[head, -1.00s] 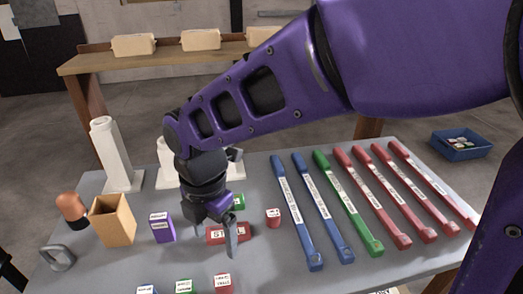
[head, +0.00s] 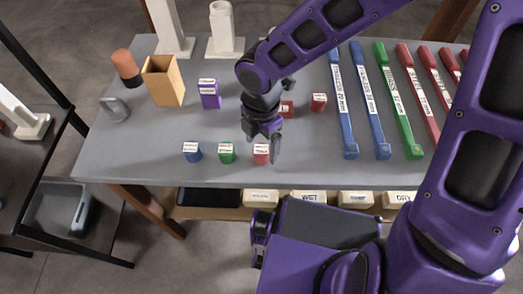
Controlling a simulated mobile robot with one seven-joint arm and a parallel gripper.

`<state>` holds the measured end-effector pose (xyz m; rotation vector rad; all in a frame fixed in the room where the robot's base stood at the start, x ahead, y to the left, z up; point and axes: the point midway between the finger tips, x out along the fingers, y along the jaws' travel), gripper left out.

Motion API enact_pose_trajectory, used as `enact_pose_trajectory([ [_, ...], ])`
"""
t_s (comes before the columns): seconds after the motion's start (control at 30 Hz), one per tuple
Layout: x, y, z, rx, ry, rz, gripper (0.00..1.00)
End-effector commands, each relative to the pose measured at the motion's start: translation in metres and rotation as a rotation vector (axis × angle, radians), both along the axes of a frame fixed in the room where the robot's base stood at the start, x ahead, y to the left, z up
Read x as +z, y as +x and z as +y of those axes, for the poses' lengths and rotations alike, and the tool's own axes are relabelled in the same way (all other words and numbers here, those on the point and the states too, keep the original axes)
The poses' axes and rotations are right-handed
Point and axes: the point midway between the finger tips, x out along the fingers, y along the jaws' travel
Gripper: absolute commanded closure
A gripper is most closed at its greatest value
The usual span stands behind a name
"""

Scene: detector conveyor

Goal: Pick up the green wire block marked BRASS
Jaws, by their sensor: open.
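A small green block (head: 226,153) with a white label on top stands near the front edge of the table in the head view, between a blue block (head: 193,153) and a red block (head: 261,157). Its label is too small to read, so I cannot tell whether it says BRASS. My gripper (head: 262,144) is open and points down, to the right of the green block and in front of or above the red block. It holds nothing that I can see. Another red block (head: 286,109) is partly hidden behind my wrist. No second green block shows now.
A purple block (head: 209,97), an open tan box (head: 163,82) and a grey metal loop (head: 115,109) are at left. A small red block (head: 318,103) stands right of my wrist. Long blue, green (head: 402,110) and red bars fill the right side. The front-left tabletop is clear.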

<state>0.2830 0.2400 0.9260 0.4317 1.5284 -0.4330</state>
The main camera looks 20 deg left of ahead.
Motion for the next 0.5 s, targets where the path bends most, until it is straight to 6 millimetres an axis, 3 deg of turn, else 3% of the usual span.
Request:
enact_pose_trajectory([
  [0.03, -0.012, -0.001, 0.000, 0.004, -0.001, 0.003, 0.14],
  [0.17, -0.024, 0.000, 0.001, 0.002, 0.001, 0.001, 0.14],
  [0.43, -0.026, 0.001, 0.000, 0.000, 0.000, -0.001, 0.14],
  [0.5, -0.026, 0.001, 0.000, 0.000, 0.000, -0.001, 0.23],
])
